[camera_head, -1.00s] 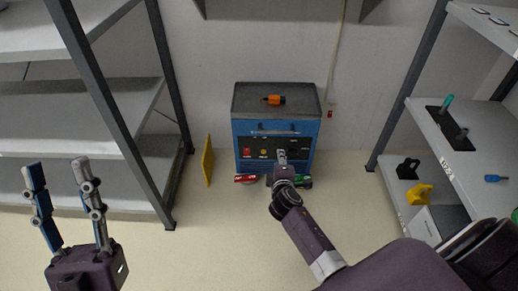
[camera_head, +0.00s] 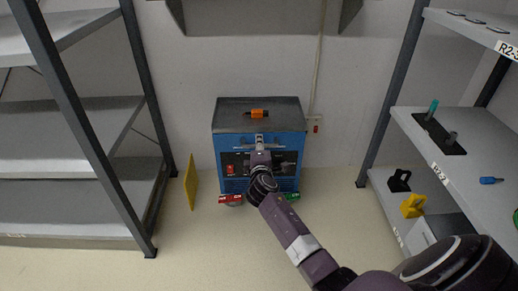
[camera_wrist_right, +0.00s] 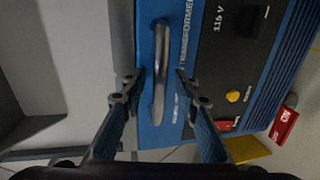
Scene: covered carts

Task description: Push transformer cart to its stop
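The transformer cart (camera_head: 232,143) is a blue box with a grey top and a black control panel, standing near the back wall. Its metal handle (camera_wrist_right: 160,60) runs across the upper front, and "TRANSFORMER" and "115 V" lettering shows in the right wrist view. My right gripper (camera_head: 261,143) is in front of the handle, covering part of the panel. In the right wrist view my right gripper (camera_wrist_right: 160,82) is open, with one finger on each side of the handle and visible gaps. My left gripper is out of view.
An orange tool (camera_head: 258,114) lies on the cart's top. A red block (camera_head: 230,198) and a green block (camera_head: 291,197) are by its base. A yellow panel (camera_head: 191,182) stands at its left. Shelves (camera_head: 75,195) flank both sides; the floor between is open.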

